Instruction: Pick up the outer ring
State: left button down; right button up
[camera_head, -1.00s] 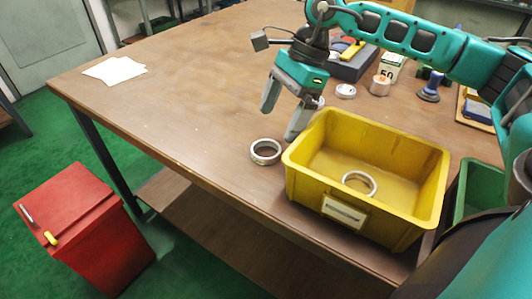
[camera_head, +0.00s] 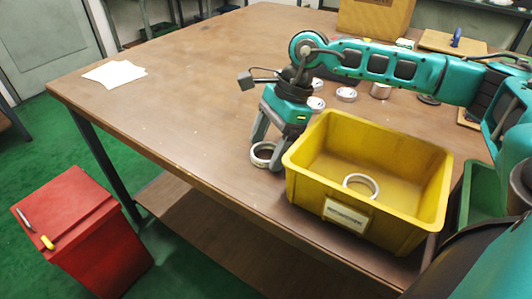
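A silver ring (camera_head: 259,160) lies flat on the brown table, just left of the yellow bin. My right gripper (camera_head: 265,151) points down at this ring, with its fingers apart and one finger on each side of the near part of it. I cannot tell whether the fingers touch the ring. A second silver ring (camera_head: 361,184) lies inside the yellow bin (camera_head: 437,183). Which ring is the outer ring cannot be told by label. My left gripper is not in view.
White papers (camera_head: 115,73) lie at the table's left. A red cabinet (camera_head: 75,225) stands on the green floor. A green bin (camera_head: 478,196) sits right of the yellow one.

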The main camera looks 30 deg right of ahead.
jog(key=c, duration=0.9)
jog(key=shift+r, duration=0.1)
